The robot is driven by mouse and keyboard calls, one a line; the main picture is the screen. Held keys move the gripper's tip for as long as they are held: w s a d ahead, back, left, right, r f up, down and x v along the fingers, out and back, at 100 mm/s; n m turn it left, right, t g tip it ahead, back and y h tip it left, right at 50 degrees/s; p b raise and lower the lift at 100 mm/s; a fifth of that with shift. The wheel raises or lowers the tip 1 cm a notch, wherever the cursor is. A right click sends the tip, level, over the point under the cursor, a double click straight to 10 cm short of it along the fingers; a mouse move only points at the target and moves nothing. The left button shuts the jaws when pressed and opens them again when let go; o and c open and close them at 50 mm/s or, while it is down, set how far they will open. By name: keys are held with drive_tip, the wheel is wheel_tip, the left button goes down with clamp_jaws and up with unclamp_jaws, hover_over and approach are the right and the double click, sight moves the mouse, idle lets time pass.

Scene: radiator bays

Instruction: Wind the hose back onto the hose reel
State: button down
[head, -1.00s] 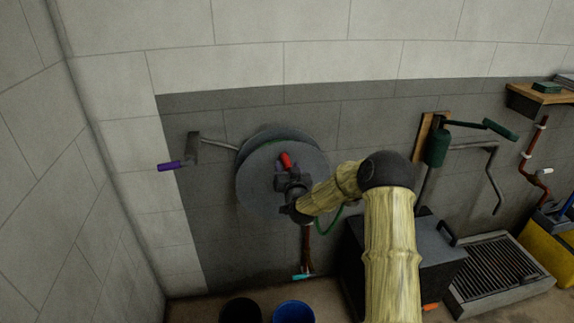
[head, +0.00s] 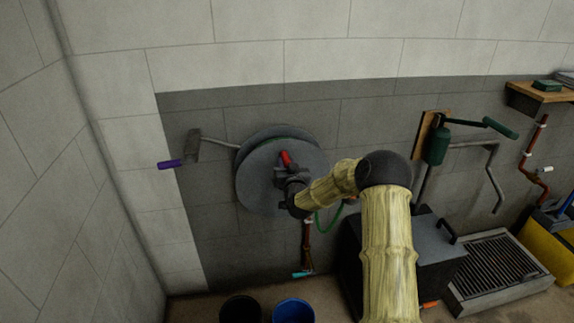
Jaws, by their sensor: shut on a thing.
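The hose reel (head: 262,185) is a grey disc drum mounted on the dark part of the wall. A red crank handle (head: 285,158) stands out from its front face. My gripper (head: 284,172) is at the reel's face, shut on the red handle; its fingertips are partly hidden by the wrist. A green hose (head: 331,219) hangs in a short curve below my wrist, right of the reel. Part of it is hidden behind my arm.
A purple-handled lever (head: 172,164) juts out left of the reel. A black bucket (head: 240,309) and a blue bucket (head: 293,312) stand on the floor below. A dark box (head: 428,243) and a grated tray (head: 506,266) are at the right.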

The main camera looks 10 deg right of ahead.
sight(252, 191)
drive_tip(key=shift+a, duration=0.15)
drive_tip(key=a+f+n+b, duration=0.1)
drive_tip(key=a+n+b, duration=0.2)
drive_tip(key=a+f+n+b, duration=0.2)
drive_tip(key=n+b, duration=0.1)
drive_tip(key=a+f+n+b, duration=0.1)
drive_tip(key=a+n+b, duration=0.2)
drive_tip(key=shift+s+a+f, duration=0.1)
drive_tip(key=shift+a+f, duration=0.1)
drive_tip(key=shift+a, duration=0.1)
drive_tip(key=a+f+n+b, duration=0.1)
drive_tip(key=f+n, duration=0.1)
drive_tip(key=a+f+n+b, duration=0.1)
drive_tip(key=f+n+b, duration=0.1)
drive_tip(key=n, duration=0.1)
drive_tip(key=a+f+n+b, duration=0.1)
drive_tip(key=f+n+b, duration=0.1)
drive_tip(key=f, duration=0.1)
drive_tip(key=shift+a, duration=0.1)
wheel_tip(252, 191, down, 2)
drive_tip(key=shift+n+b, duration=0.6)
drive_tip(key=shift+n, duration=0.6)
drive_tip(key=shift+f+n+b, duration=0.35)
drive_tip(key=shift+f+n, duration=0.3)
drive_tip(key=shift+n, duration=0.15)
drive_tip(key=shift+d, duration=0.2)
drive_tip(key=c, duration=1.1)
unclamp_jaws()
